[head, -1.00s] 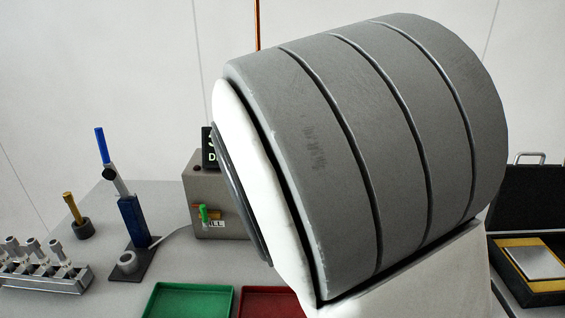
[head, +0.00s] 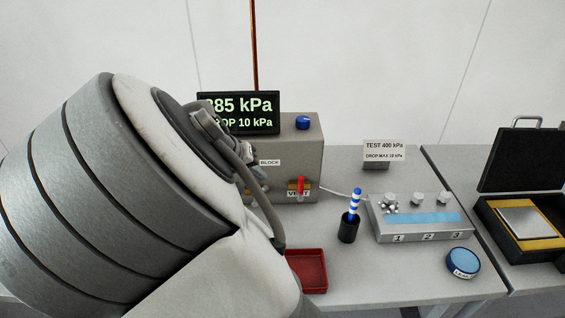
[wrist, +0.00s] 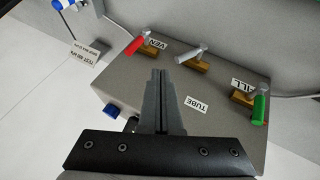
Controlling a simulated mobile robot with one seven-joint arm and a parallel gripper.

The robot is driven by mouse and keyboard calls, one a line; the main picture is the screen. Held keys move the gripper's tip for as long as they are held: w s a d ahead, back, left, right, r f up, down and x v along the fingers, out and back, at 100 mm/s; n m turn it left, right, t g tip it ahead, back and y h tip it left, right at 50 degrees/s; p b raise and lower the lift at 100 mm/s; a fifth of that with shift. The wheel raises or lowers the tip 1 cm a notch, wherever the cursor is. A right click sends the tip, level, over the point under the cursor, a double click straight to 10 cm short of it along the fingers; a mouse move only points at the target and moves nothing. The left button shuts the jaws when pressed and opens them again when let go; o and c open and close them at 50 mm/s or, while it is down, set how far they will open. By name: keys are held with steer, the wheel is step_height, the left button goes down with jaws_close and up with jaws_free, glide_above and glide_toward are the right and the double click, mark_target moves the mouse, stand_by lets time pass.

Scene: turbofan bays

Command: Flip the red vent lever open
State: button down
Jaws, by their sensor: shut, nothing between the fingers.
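The red vent lever (head: 300,186) stands upright on the front of the grey test box (head: 312,150), above the VENT label. In the wrist view the red lever (wrist: 134,46) is at the upper left, on a brass-coloured valve body, beside its partly hidden label. My gripper (wrist: 159,73) is shut and empty, over the box face. Its fingertips are to the right of and below the red lever in that view, apart from it. A grey lever (wrist: 191,57) is in the middle and a green lever (wrist: 260,109) at the right. In the head view my arm hides the box's left part.
The display (head: 240,113) on the box reads "DROP 10 kPa" below a partly covered "85 kPa". A blue knob (head: 303,123) is on top. A red tray (head: 307,270), a dark cup (head: 348,228) with a striped blue-white tool and a numbered block (head: 418,217) stand nearby.

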mark_target(301, 185)
steer(key=w+d+f, duration=0.5)
steer(key=d+f, duration=0.2)
steer(key=f, duration=0.1)
steer(key=shift+w+d+p, duration=0.2)
steer(key=shift+d+p, duration=0.2)
steer(key=shift+p, duration=0.05)
steer(key=shift+r, duration=0.1)
